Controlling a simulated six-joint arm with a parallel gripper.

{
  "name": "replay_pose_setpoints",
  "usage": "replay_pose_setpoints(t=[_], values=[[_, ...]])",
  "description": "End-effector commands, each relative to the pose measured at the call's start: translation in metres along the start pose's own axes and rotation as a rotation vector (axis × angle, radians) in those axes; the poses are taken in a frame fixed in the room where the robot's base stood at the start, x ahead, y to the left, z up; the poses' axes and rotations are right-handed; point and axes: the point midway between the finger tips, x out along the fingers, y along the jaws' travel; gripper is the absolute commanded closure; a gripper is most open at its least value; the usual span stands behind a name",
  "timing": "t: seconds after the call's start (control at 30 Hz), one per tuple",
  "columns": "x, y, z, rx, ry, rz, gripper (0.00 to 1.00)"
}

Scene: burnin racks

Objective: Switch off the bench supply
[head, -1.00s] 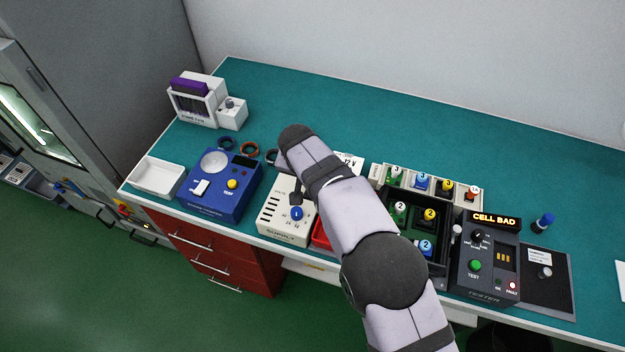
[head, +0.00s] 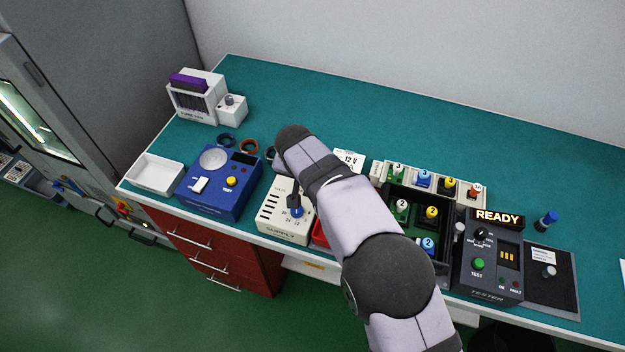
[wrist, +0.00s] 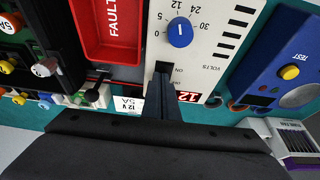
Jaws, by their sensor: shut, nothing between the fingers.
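The bench supply (head: 272,216) is a cream box marked SUPPLY with a blue knob (head: 297,211). In the wrist view its panel (wrist: 221,50) shows the blue knob (wrist: 180,32) with a volts scale, a red 12 display (wrist: 188,97) and ON lettering. My gripper (wrist: 163,70) is shut and empty, its tips low at the panel beside the ON lettering. The switch itself is hidden behind the fingers, so I cannot tell its position or whether the tips touch it. In the head view my gripper (head: 296,191) is just behind the knob, partly hidden by my arm.
A blue test unit (head: 215,197) stands left of the supply. A red tray (wrist: 108,45) marked FAULT lies close on its other side. A black crate (head: 413,242) with cells and a tester (head: 490,255) reading READY stand to the right.

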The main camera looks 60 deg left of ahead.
Motion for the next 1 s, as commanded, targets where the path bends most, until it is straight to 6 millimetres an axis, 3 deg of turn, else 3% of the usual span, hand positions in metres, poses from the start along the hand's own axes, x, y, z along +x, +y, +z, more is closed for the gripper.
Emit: replay_pose_setpoints(t=[0.47, 0.83, 1.0], values=[[-0.004, 0.001, 0.002, -0.001, -0.006, 0.003, 1.00], [-0.052, -0.001, -0.007, 0.001, 0.002, -0.003, 1.00], [-0.085, -0.001, -0.006, 0.001, 0.002, -0.004, 1.00]])
